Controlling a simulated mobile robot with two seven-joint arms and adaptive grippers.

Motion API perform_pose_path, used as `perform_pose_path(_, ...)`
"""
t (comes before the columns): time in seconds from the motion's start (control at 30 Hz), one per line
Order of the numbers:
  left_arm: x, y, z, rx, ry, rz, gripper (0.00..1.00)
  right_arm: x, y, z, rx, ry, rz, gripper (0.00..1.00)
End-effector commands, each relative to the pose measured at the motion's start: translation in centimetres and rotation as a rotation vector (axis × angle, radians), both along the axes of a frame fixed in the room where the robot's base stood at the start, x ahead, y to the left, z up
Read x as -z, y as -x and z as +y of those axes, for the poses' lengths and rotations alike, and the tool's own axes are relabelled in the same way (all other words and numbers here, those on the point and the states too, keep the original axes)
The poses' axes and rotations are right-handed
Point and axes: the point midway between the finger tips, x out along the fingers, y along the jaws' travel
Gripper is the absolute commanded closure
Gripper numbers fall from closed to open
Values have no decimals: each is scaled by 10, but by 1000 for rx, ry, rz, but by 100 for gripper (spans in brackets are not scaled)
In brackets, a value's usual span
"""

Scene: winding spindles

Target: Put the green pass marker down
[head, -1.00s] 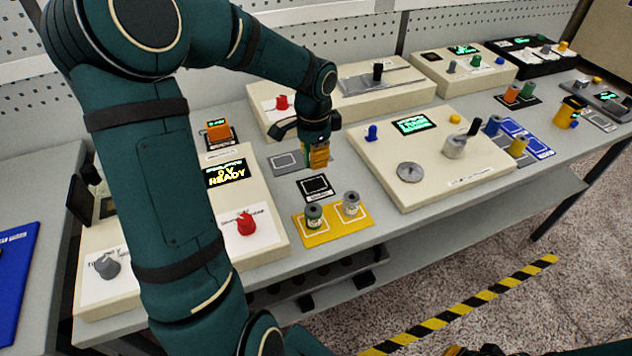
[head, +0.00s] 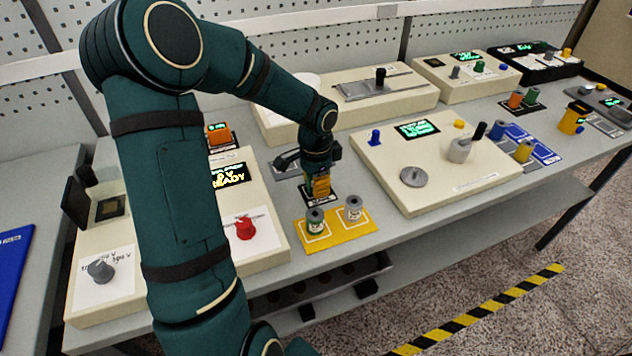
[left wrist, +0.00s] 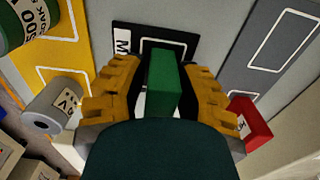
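The green pass marker (left wrist: 165,82) shows in the left wrist view as an upright green block between the two yellow fingers of my left gripper (left wrist: 165,90). The fingers flank it closely on both sides and appear shut on it. It is over the white-outlined square of a small black mat (left wrist: 190,42); whether its base touches the mat is hidden. In the head view my left gripper (head: 319,189) is low over this mat (head: 333,198), and the marker is hidden there. My right gripper is not in view.
A yellow mat (head: 338,233) with a green-banded spool (head: 315,221) and a grey spool (head: 353,209) lies just in front. A grey mat (head: 284,171) is behind. A red labelled block (left wrist: 250,122) is beside the right finger. Beige consoles stand either side.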

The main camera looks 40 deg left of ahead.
Motion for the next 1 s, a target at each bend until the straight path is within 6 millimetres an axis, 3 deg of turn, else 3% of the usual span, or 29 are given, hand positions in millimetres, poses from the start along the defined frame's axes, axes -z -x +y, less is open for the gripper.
perform_pose_path(0.33, -1, 0, 0, 0, 0, 0, 54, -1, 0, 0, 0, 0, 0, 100)
perform_pose_path(0.47, -10, -1, 0, 0, -1, -3, 54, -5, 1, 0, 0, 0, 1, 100)
perform_pose_path(1.0, -109, -1, 0, 0, -2, -3, 54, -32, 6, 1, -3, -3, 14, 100)
